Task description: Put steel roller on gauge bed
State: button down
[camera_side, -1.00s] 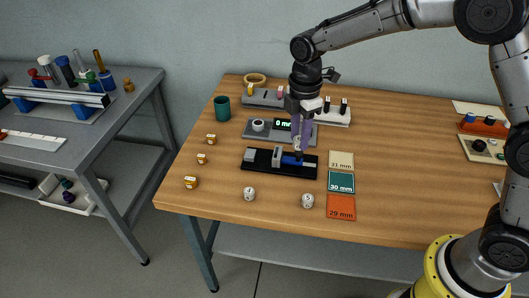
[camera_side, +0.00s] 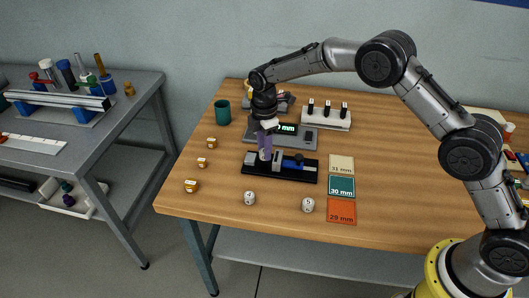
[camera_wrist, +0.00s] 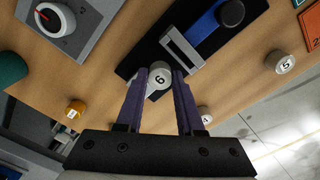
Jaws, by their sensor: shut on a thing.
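My gripper (camera_side: 265,155) points down over the left part of a black bed (camera_side: 285,177) with grey blocks and a blue slide (camera_side: 298,160). The fingers hide most of the roller in the side view. A grey gauge box (camera_side: 308,137) with a green "0 mm" display stands behind.
Two steel rollers (camera_side: 249,198) (camera_side: 308,204) stand in front of the black bed. Several brass rollers (camera_side: 191,186) stand to the left, near a green cup (camera_side: 222,111). Coloured size cards (camera_side: 342,187) lie to the right. A white rack (camera_side: 325,120) stands behind.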

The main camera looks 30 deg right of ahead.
jog(key=shift+f, duration=0.95)
jog(key=shift+f, duration=0.15)
jog(key=c, duration=0.8)
grip_release()
notch_tip(320, 180, up, 12)
jog(key=shift+r, duration=0.15)
jog(key=shift+r, duration=0.1)
